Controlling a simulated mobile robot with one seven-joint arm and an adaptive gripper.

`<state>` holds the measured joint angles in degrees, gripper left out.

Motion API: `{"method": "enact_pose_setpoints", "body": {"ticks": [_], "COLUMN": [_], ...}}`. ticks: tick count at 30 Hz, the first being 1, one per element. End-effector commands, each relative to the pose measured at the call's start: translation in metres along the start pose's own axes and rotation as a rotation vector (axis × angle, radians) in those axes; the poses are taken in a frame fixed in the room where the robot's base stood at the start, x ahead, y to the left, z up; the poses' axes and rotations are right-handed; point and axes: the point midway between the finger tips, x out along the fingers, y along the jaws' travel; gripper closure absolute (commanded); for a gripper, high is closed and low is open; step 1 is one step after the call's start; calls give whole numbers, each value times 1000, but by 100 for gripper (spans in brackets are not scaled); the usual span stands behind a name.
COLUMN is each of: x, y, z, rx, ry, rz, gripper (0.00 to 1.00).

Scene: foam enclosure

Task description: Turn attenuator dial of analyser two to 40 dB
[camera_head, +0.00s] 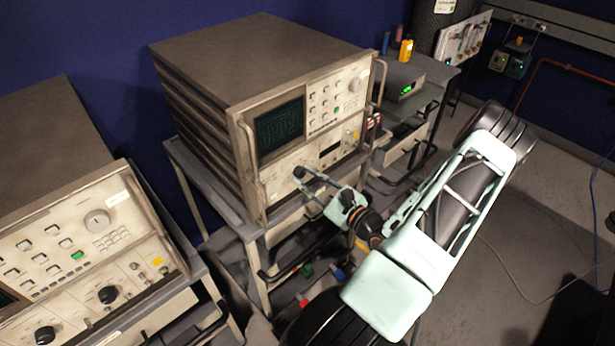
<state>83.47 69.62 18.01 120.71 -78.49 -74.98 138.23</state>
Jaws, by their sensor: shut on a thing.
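A beige analyser (290,125) with a dark green screen stands on a cart in the middle. A second, similar analyser (75,250) stands at the lower left. I see no number on either that tells which is analyser two. My gripper (304,179) is at the lower front panel of the middle analyser, shut on a dial there. The fingers hide the dial, and its scale and setting are too small to read. The left analyser shows two black dials on its lower panel, one nearer its right end (108,294) and one further left (45,335).
The middle analyser's front handles (249,138) stick out near my arm. The cart (225,207) has a lower shelf with small coloured items. A bench (425,95) with a small green-lit device (408,90) stands behind. Open floor (535,225) lies at right, with a loose cable.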

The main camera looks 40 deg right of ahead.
Motion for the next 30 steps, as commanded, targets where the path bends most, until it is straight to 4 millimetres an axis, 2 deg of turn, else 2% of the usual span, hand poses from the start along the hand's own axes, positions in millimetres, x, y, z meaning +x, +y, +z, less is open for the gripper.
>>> {"method": "enact_pose_setpoints", "body": {"ticks": [12,28,29,30], "x": [0,0,0,0], "y": [1,1,1,1], "z": [0,0,0,0], "rx": [171,190,190,190], "ry": [-1,-1,-1,-1], "rz": [0,0,0,0], "gripper": [100,100,73,68]}}
